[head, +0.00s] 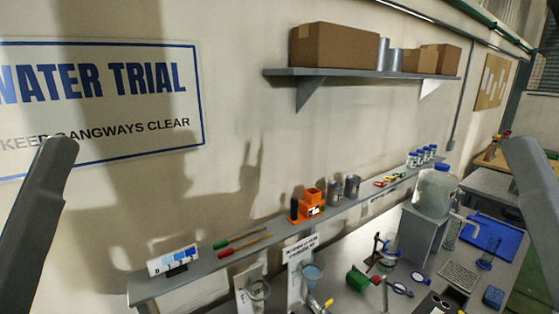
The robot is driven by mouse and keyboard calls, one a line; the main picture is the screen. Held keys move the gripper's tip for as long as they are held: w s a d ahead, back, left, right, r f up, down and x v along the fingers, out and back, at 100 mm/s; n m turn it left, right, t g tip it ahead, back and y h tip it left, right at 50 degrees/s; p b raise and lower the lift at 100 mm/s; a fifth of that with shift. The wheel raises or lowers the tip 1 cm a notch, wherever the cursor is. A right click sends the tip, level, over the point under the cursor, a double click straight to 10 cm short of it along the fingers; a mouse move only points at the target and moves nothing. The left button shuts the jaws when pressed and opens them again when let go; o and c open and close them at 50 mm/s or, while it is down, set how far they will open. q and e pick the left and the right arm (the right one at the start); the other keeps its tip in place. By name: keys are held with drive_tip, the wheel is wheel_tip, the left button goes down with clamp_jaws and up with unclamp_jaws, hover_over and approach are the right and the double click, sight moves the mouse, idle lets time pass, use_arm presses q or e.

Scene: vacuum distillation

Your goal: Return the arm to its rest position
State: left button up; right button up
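A grey link of my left arm (38,215) rises at the left edge of the head view. A grey link of my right arm (534,185) stands at the right edge. Both are raised in front of the wall and the bench, and neither visibly touches anything. No gripper fingertips can be made out, so I cannot see what either gripper holds. The glassware on the bench includes a round flask (388,252) on a stand and a large clear bottle with a blue cap (436,190).
A narrow shelf (215,263) along the wall holds an orange holder (311,202), screwdrivers, metal cans and blue-capped jars. A higher shelf (345,72) carries cardboard boxes (333,45).

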use_arm(q)
wheel_tip(320, 180, up, 17)
drive_tip(key=p, duration=1.3)
drive_tip(key=shift+f, duration=0.2)
use_arm(e)
wheel_tip(320, 180, up, 17)
drive_tip(key=shift+f, duration=0.15)
